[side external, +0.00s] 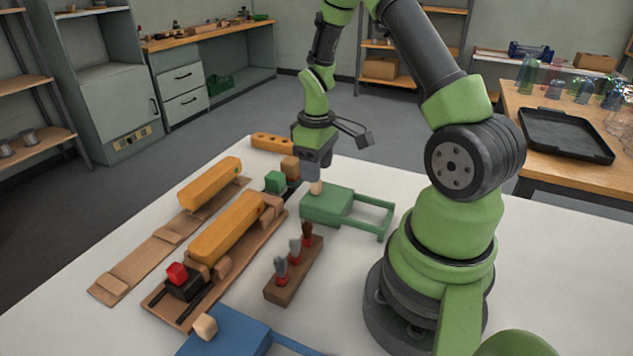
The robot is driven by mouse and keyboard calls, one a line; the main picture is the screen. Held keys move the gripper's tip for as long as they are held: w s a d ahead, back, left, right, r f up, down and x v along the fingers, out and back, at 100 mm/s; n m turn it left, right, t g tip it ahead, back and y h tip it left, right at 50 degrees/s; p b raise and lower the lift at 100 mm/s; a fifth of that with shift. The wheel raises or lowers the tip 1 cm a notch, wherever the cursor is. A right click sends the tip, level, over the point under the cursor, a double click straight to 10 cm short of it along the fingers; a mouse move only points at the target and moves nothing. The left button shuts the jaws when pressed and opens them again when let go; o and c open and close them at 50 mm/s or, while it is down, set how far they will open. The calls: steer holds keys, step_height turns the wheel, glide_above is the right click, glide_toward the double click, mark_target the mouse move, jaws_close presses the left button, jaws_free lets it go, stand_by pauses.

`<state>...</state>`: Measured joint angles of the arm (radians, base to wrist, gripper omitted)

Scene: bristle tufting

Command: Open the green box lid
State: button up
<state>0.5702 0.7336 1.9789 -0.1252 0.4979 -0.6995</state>
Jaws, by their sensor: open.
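The green box (338,204) lies on the white table, left of my arm's base. Its left part is a solid green top with a small pale wooden knob (316,188) on it. An open green frame (376,216) extends from its right side. My gripper (315,178) points down right above the knob, with its jaws open. The fingertips are small here, and I cannot tell whether the knob is between them or just below. The lid's edges against the box are hard to make out.
A blue box (228,334) with a similar knob is at the front. A wooden holder (291,278) with red-based tools stands near the green box. Yellow blocks (226,229) on wooden boards lie to the left. Bare table lies behind the green box.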

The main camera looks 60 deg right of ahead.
mark_target(328, 191)
steer(key=shift+f, duration=2.15)
jaws_close()
